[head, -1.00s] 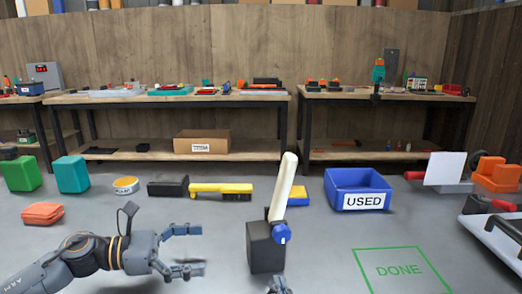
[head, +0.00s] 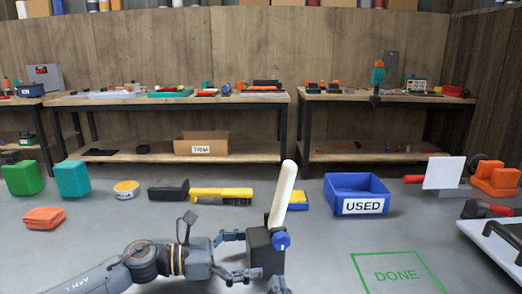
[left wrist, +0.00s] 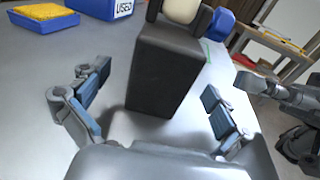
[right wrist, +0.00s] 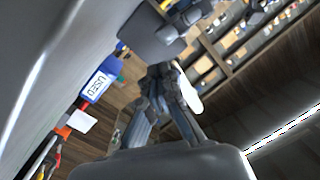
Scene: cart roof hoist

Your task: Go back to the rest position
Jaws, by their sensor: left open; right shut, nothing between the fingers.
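A dark block (head: 258,252) with a cream lever (head: 282,195) and a blue knob (head: 281,241) stands on the grey surface. The lever points up, tilted slightly right. My left gripper (head: 240,256) is open at the block's left side. In the left wrist view the block (left wrist: 163,72) stands ahead of and between the spread fingers; contact cannot be told. My right gripper (head: 278,287) is at the bottom edge of the head view, just in front of the block and mostly cut off. In the right wrist view its fingers (right wrist: 165,100) are together and empty.
A blue "USED" bin (head: 357,194) stands behind the block to the right. A green "DONE" outline (head: 398,274) marks clear surface at right. Workbenches line the back wall.

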